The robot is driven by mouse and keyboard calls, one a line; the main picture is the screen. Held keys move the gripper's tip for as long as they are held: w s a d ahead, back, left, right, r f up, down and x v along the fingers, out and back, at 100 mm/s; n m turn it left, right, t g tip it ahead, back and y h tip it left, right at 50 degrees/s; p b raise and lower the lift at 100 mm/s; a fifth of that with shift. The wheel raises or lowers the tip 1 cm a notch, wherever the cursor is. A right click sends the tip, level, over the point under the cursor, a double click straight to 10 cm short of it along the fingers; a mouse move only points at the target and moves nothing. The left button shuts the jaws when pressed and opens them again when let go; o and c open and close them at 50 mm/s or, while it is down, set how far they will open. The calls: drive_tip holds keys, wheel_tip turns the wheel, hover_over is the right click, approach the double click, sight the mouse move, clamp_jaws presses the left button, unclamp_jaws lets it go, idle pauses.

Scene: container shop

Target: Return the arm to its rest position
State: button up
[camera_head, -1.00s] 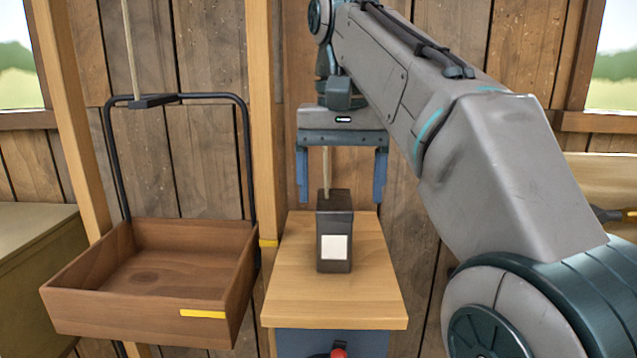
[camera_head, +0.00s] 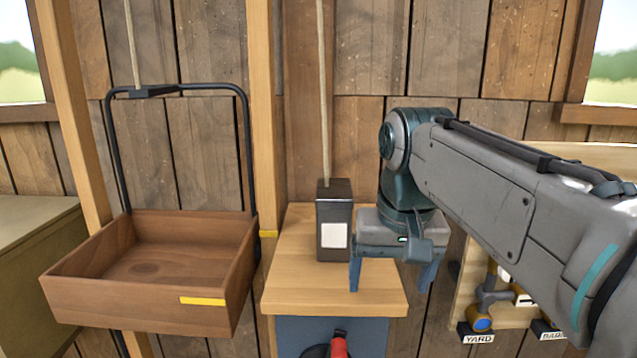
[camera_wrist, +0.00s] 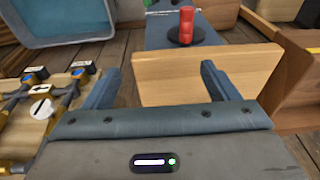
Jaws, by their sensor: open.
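My gripper (camera_head: 395,277) is open and empty. In the head view it is in front of the right part of a small wooden platform (camera_head: 283,292), to the right of a dark block. In the wrist view my gripper (camera_wrist: 158,88) shows two blue fingers spread apart with nothing between them. The dark block (camera_head: 334,213) with a white label stands upright on the platform, with a rope rising from its top. My gripper is apart from the block.
A wooden tray (camera_head: 75,304) with a yellow mark hangs from a black frame at the left. A red handle (camera_head: 339,345) sits below the platform's front. A board with pipes and valves (camera_head: 482,310) and labels such as YARD is at the right, near my gripper.

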drive_tip(key=s+d+f+t, duration=0.1)
drive_tip(key=s+f, duration=0.3)
drive_tip(key=f, duration=0.4)
drive_tip(key=s+d+f+b, duration=0.1)
drive_tip(key=s+d+f, duration=0.2)
drive_tip(key=f, duration=0.6)
drive_tip(key=shift+s+d+f+t, duration=0.15)
drive_tip(key=shift+s+d+t, duration=0.2)
drive_tip(key=shift+s, duration=0.4)
